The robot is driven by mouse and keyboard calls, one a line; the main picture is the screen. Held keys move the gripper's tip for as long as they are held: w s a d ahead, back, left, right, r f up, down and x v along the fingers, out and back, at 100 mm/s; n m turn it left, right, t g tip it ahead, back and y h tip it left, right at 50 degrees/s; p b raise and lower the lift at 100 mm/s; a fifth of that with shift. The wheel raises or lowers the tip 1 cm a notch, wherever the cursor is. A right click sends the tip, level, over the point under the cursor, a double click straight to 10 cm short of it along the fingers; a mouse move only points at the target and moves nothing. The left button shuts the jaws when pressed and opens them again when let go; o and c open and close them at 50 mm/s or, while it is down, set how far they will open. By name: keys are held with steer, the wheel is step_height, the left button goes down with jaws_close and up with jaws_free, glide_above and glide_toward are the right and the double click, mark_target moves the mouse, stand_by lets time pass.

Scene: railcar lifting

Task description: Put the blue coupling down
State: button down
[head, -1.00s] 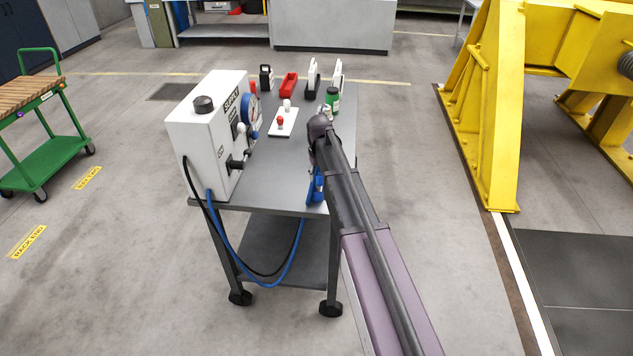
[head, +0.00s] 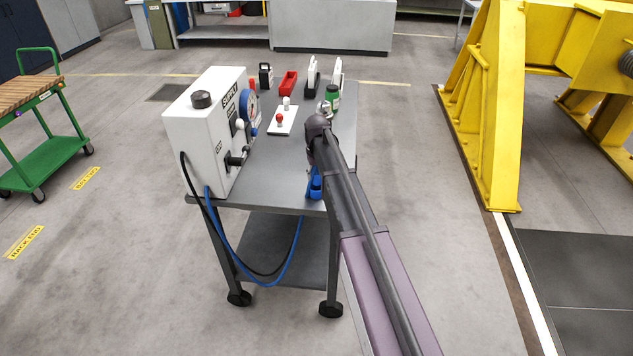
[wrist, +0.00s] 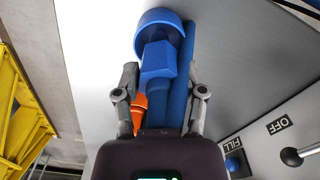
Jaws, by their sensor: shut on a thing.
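The blue coupling (wrist: 158,62) is between the fingers of my gripper (wrist: 160,82) in the wrist view, and the gripper is shut on it. A blue cup-shaped part (wrist: 165,20) and a long blue strip (wrist: 190,50) lie right by it, over the grey top of the cart. I cannot tell whether the coupling touches them. An orange piece (wrist: 139,108) shows beside the left finger. In the head view a blue part (head: 315,187) shows near the cart's front edge, left of my arm. My arm hides the gripper there.
The cart (head: 265,185) carries a white supply box (head: 200,135) at left, with a gauge, levers and hanging hoses. A yellow frame (head: 490,110) stands right.

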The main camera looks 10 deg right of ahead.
steer(key=shift+f, duration=0.45)
steer(key=shift+f+b, duration=0.2)
steer(key=shift+b, duration=0.15)
steer(key=shift+c, duration=0.8)
jaws_free()
steer(key=shift+r, duration=0.1)
steer(key=shift+r, duration=0.1)
step_height(320, 180, up, 12)
steer(key=p, duration=1.2)
